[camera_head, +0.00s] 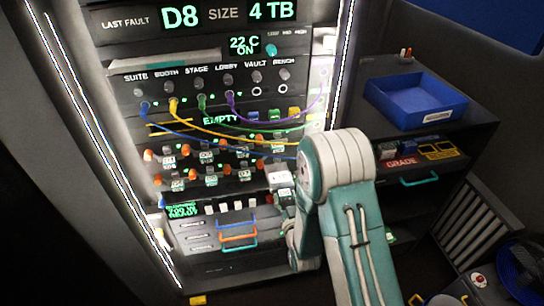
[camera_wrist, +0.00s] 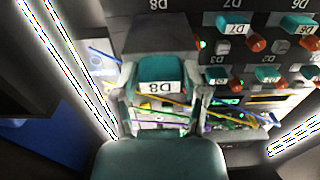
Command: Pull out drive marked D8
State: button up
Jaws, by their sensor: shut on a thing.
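The drive marked D8 (camera_wrist: 157,74) has a teal handle with a white D8 label and sits between the fingers of my gripper (camera_wrist: 163,90) in the wrist view, which is upside down. A grey body shows behind the handle and looks nearer to the camera than the neighbouring drives. I cannot tell how far it stands out of its bay. My gripper is shut on it. In the head view, my gripper (camera_head: 289,200) is at the right end of the lower drive row, mostly hidden by my arm.
Drives D7 (camera_wrist: 234,25) and D6 (camera_wrist: 296,25) sit beside it with orange knobs between. Blue, yellow, green and purple cables (camera_head: 230,137) hang across the rack above the drives. A blue tray (camera_head: 415,100) stands on the cabinet at right, above a GRADE label (camera_head: 401,162).

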jog(key=shift+v, duration=2.8)
